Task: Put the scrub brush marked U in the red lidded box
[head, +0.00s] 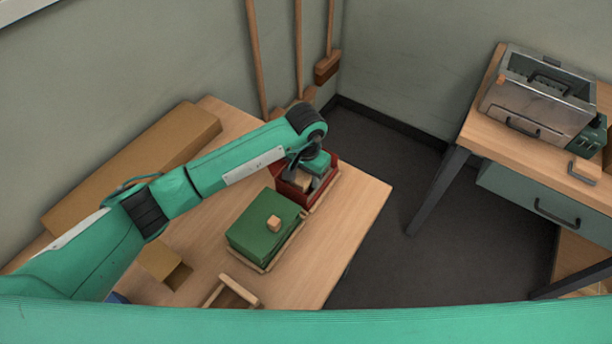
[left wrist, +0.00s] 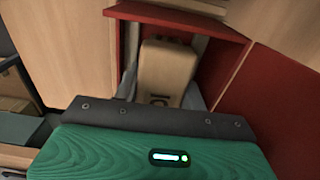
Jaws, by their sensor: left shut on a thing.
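The red box (head: 322,192) stands near the far right part of the wooden table, with its top open where I can see it. My left gripper (head: 303,176) is over the box, pointing down into it. It is shut on a tan scrub brush (head: 302,181). The brush shows between the fingers in the left wrist view (left wrist: 166,72), with a dark mark that I cannot read surely. Red walls (left wrist: 285,115) of the box are close around it. Whether the brush touches the box floor is hidden. My right gripper is not in view.
A green lidded box (head: 262,235) with a wooden knob stands just in front of the red box. Broom handles (head: 256,60) lean behind. A metal case (head: 540,95) sits on another table at right.

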